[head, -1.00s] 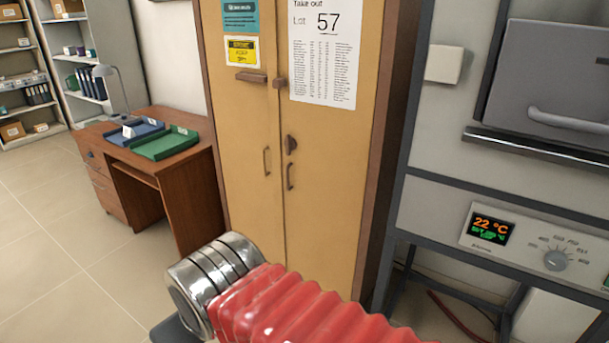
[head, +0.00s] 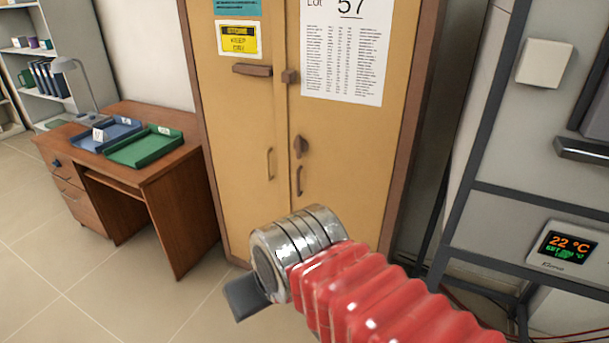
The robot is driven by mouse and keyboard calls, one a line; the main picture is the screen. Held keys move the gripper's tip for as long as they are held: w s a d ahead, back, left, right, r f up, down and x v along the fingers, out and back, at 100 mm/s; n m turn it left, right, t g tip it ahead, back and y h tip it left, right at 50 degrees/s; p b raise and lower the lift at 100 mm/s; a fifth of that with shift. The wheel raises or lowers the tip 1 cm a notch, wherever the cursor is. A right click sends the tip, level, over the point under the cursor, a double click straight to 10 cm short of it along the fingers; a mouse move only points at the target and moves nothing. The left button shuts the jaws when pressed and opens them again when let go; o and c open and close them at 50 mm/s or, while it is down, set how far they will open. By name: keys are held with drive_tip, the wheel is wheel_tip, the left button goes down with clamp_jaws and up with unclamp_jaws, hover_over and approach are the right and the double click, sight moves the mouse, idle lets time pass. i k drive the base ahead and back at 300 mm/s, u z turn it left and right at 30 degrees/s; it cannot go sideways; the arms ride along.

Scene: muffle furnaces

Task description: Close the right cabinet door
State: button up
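The yellow-tan wooden cabinet stands ahead in the head view. Its right door (head: 345,150) carries a white "Lot 57" sheet, a dark latch (head: 300,147) and a slim vertical handle (head: 298,181). Its left door (head: 240,130) has a handle (head: 269,164) and a wooden turn-piece (head: 252,70) near the top. Both doors look flush in the frame, with a thin seam between them. My arm, with a red bellows sleeve and metal collar, covers the lower right door. One dark part of my gripper (head: 245,296) shows beyond the collar; its fingertips are not clearly visible.
A wooden desk (head: 170,190) with blue (head: 108,134) and green (head: 146,147) trays and a lamp stands left of the cabinet. A furnace stand with a 22 °C display (head: 566,246) is close on the right. Tiled floor (head: 90,270) is open at the front left.

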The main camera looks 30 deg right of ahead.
sight(341, 69)
drive_tip(key=u, duration=0.15)
drive_tip(key=i, duration=1.15)
drive_tip(key=u, duration=0.55)
